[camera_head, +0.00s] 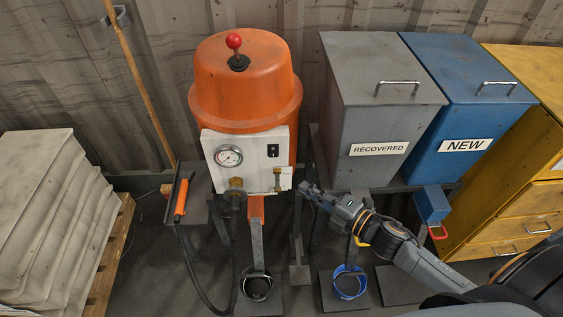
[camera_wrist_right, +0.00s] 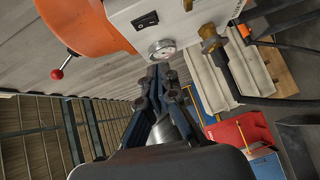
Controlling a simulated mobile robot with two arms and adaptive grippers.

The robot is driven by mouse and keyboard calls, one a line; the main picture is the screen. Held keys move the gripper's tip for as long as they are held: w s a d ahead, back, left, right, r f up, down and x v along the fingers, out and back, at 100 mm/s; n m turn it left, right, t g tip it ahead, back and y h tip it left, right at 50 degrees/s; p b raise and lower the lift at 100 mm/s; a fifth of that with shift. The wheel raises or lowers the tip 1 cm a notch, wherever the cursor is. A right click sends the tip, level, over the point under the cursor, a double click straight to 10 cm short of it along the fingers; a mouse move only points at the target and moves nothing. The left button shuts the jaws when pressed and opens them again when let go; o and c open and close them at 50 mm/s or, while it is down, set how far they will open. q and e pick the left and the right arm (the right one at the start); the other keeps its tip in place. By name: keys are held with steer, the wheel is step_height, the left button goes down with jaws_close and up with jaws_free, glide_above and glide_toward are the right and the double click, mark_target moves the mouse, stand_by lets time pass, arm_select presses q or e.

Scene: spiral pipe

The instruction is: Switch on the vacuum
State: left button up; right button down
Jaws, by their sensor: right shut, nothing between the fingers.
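The vacuum is an orange machine (camera_head: 243,83) with a white front panel (camera_head: 248,157). A black rocker switch (camera_head: 273,150) sits on the panel's upper right; it also shows in the wrist view (camera_wrist_right: 147,18). I cannot tell its position. A round gauge (camera_head: 229,156) is left of the switch; it shows in the wrist view (camera_wrist_right: 161,49) too. My right gripper (camera_head: 308,187) is shut and empty, right of and below the panel, apart from it. Its closed fingers (camera_wrist_right: 164,72) point up in the wrist view. My left gripper is not in view.
A red-knobbed lever (camera_head: 233,42) tops the machine, and a brass valve (camera_head: 277,180) is low on the panel. A black hose (camera_head: 234,250) hangs below. Grey RECOVERED (camera_head: 365,115) and blue NEW (camera_head: 483,105) bins stand right, above my right arm. Stacked sacks (camera_head: 50,215) are left.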

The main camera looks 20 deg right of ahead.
steer(key=p, duration=0.1)
glide_toward(271, 156)
steer(key=w+a, duration=0.2)
steer(key=a, duration=0.2)
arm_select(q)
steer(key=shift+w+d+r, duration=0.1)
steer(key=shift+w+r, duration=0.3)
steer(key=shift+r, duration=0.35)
arm_select(e)
steer(key=w, duration=0.2)
steer(key=w+d, duration=0.1)
steer(key=shift+f, duration=0.35)
steer(key=shift+w+f+b, duration=0.25)
steer(key=shift+f+b, duration=0.1)
steer(key=shift+b, duration=0.65)
steer(key=shift+r, duration=0.35)
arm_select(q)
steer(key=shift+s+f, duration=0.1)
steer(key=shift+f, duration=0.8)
arm_select(e)
steer(key=shift+f, duration=0.1)
